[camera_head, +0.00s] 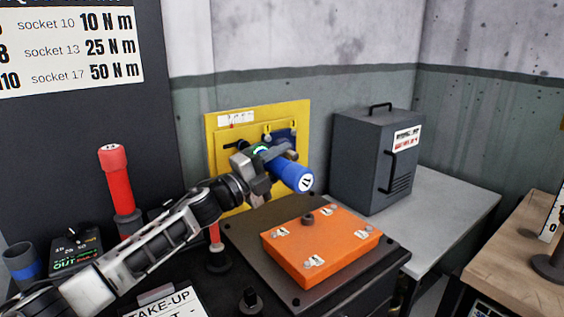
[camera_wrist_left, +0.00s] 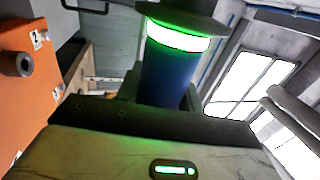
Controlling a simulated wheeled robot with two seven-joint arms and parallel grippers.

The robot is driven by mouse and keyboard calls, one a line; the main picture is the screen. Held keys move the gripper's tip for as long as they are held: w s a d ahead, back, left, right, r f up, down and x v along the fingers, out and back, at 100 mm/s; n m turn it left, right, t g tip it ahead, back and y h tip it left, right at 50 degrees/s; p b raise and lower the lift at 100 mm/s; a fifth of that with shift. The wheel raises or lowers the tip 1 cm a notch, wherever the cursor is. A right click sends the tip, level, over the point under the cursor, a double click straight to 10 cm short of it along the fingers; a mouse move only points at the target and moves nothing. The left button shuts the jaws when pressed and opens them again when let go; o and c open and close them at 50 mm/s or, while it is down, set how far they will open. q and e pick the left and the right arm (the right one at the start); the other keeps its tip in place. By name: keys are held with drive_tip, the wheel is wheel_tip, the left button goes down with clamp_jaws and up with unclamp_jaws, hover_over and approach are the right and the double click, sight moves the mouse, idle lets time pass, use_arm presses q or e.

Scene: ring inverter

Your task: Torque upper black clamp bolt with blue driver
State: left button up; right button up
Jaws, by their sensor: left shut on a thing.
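My left gripper (camera_head: 264,168) is shut on the blue driver (camera_head: 291,175), in front of the yellow panel (camera_head: 222,150). The driver lies roughly level, its blue end toward the camera. In the left wrist view the blue driver (camera_wrist_left: 168,78) stands between the fingers, with a green glowing ring around it. Dark fittings show on the panel behind the gripper. The gripper and driver cover part of them, so I cannot tell the upper black clamp bolt apart or whether the driver touches it. My right gripper is not in view.
An orange box (camera_head: 322,247) with labelled corners lies on a dark plate (camera_head: 262,215) below the gripper. A red-handled tool (camera_head: 113,160) stands at left, near a small display unit (camera_head: 77,252). A grey cabinet (camera_head: 374,160) stands on the bench at right.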

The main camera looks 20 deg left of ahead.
sight(292, 165)
use_arm(q)
drive_tip(key=shift+w+a+r, duration=0.3)
drive_tip(key=shift+a, duration=0.2)
idle(0.7)
drive_tip(key=shift+w+a, duration=0.15)
idle(0.9)
drive_tip(key=shift+s+d+p, duration=0.4)
drive_tip(key=shift+s+d, duration=0.25)
drive_tip(key=shift+d, duration=0.15)
drive_tip(key=shift+s+d+p, duration=0.25)
drive_tip(key=shift+s+d, duration=0.25)
drive_tip(key=shift+d, duration=0.15)
drive_tip(key=shift+s+d+p, duration=0.25)
drive_tip(key=shift+s+d, duration=0.2)
drive_tip(key=shift+d, duration=0.2)
drive_tip(key=shift+f, duration=0.15)
